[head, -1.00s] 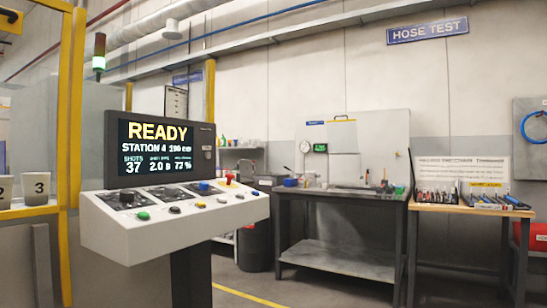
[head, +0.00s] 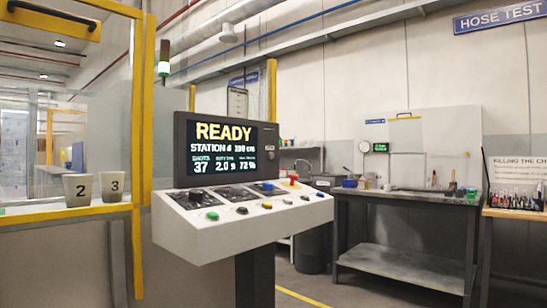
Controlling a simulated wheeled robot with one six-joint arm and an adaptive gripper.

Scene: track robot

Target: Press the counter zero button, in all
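A control console (head: 205,241) with a white sloped panel stands on a dark column near the middle of the head view. Its screen (head: 223,151) reads READY, with SHOTS at 37. Along the panel's front row are a green button (head: 212,215), a dark button (head: 242,210), a yellow-orange one (head: 267,205) and several small pale ones. A blue button (head: 268,186) and a red raised knob (head: 293,180) sit farther back. Button labels are too small to read, so I cannot tell which is the counter zero button. My gripper is not in view.
Cups marked 2 (head: 78,190) and 3 (head: 112,186) stand on a ledge at left, beside a yellow post (head: 138,120). A dark workbench (head: 405,262) stands behind the console at right. A stack light (head: 164,62) shows green. Floor shows between console and bench.

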